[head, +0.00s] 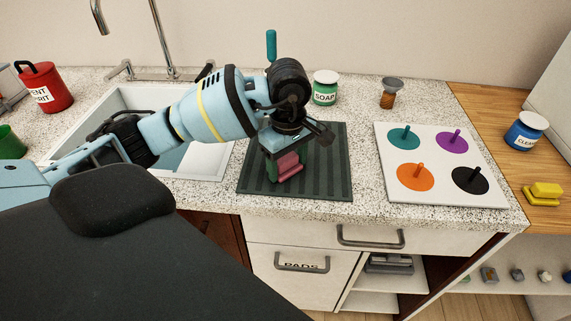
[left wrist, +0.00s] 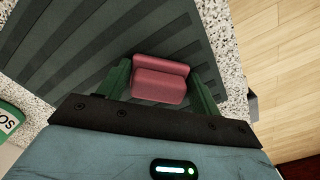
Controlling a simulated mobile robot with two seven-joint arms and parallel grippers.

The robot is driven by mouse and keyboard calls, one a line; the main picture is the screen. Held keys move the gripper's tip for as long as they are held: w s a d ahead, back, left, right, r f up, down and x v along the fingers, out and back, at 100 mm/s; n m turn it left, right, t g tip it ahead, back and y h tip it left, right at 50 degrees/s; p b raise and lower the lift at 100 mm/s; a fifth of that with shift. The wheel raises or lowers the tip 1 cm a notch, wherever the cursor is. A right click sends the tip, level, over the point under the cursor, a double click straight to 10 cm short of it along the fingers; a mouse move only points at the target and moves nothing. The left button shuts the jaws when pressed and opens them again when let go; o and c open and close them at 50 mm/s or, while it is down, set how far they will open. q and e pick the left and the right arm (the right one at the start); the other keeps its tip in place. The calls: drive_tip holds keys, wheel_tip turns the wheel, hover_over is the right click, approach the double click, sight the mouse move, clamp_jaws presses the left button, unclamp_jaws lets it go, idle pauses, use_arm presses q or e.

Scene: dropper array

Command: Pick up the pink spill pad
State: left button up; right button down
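The pink spill pad (head: 289,165) is a small block with a raised grip, on the dark ribbed mat (head: 325,185) at the counter's front. In the left wrist view the pad (left wrist: 160,80) lies between the two green fingers of my left gripper (left wrist: 159,72). Narrow gaps seem to show beside the pad, so the fingers look open around it. In the head view my left gripper (head: 284,168) points down at the pad, and its wrist hides part of the mat. My right gripper is not in view.
A white board (head: 440,190) with several coloured pegged discs lies right of the mat. The sink (head: 215,160) is to the left. A soap jar (head: 325,88) and a teal-handled tool (head: 271,45) stand behind. A yellow pad (head: 545,190) sits far right.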

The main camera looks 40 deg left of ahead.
sight(287, 163)
use_arm(q)
drive_tip(key=c, duration=0.5)
drive_tip(key=shift+c, duration=0.2)
drive_tip(key=shift+r, duration=0.85)
drive_tip(key=shift+s+d+r, duration=0.1)
drive_tip(key=shift+s+r, duration=0.1)
drive_tip(key=shift+r, duration=0.3)
drive_tip(key=shift+s+d+r, duration=0.1)
drive_tip(key=shift+s+r, duration=0.05)
drive_tip(key=shift+r, duration=0.3)
drive_tip(key=s+d, duration=0.3)
drive_tip(key=s, duration=0.3)
drive_tip(key=s+d+r, duration=0.1)
drive_tip(key=s+d, duration=0.3)
drive_tip(key=s, duration=0.3)
drive_tip(key=shift+s+r+b, duration=0.2)
drive_tip(key=shift+s+b, duration=0.05)
drive_tip(key=shift+b, duration=0.2)
